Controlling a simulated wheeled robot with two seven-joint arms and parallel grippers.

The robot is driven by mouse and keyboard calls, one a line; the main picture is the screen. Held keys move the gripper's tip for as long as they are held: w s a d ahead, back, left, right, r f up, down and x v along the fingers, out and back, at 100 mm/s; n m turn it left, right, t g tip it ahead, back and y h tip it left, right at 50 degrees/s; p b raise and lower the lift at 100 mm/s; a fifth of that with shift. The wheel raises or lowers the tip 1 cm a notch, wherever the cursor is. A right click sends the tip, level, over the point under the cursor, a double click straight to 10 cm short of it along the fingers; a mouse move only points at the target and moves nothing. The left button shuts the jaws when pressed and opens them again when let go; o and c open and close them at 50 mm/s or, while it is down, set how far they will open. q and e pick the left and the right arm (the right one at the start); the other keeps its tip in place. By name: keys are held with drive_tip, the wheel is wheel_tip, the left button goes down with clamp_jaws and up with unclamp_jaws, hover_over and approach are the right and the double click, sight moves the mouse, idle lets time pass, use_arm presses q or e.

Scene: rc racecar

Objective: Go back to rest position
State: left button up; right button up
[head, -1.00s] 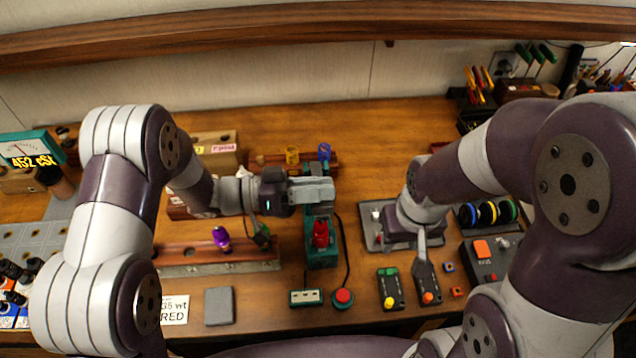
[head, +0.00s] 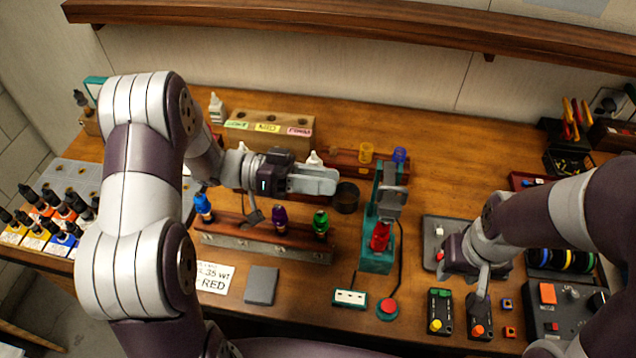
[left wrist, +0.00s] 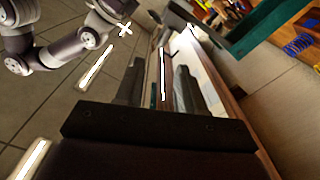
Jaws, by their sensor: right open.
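My left gripper (head: 325,181) hangs above the workbench in the head view, its fingers pointing right. It is empty, left of the teal stand (head: 377,262) that holds a red bottle (head: 380,237), and appears apart from it. In the left wrist view its two dark fingers (left wrist: 158,88) stand apart with nothing between them. My right gripper (head: 480,285) points down near a small black switch box with an orange button (head: 478,330). It is open, but its fingertips are hard to make out; I cannot tell whether they touch the box.
A wooden rack (head: 265,248) with blue, purple and green bottles stands below my left gripper. A labelled wooden block (head: 268,135) is behind it. Ink bottles (head: 45,220) crowd the left end. A grey pad (head: 262,285) and red button (head: 388,307) lie in front. A shelf (head: 300,25) runs overhead.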

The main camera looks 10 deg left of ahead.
use_arm(q)
drive_tip(key=shift+a, duration=0.4)
drive_tip(key=w+a+n+t+y, duration=0.1)
drive_tip(key=w+n+t+y, duration=0.2)
drive_tip(key=w+t+y, duration=0.45)
drive_tip(key=a+f+n+t+y, duration=0.25)
drive_tip(key=a+n+y, duration=0.35)
drive_tip(key=a+y, duration=0.3)
drive_tip(key=s+f+n+g, duration=0.1)
drive_tip(key=s+g, duration=0.3)
drive_tip(key=s, duration=0.5)
drive_tip(key=s+f+n+g+y, duration=0.1)
drive_tip(key=s+f+n+g, duration=0.1)
drive_tip(key=s, duration=0.6)
drive_tip(key=f+g, duration=0.1)
drive_tip(key=g, duration=0.1)
drive_tip(key=shift+s+f+g, duration=0.3)
drive_tip(key=shift+s+f, duration=0.05)
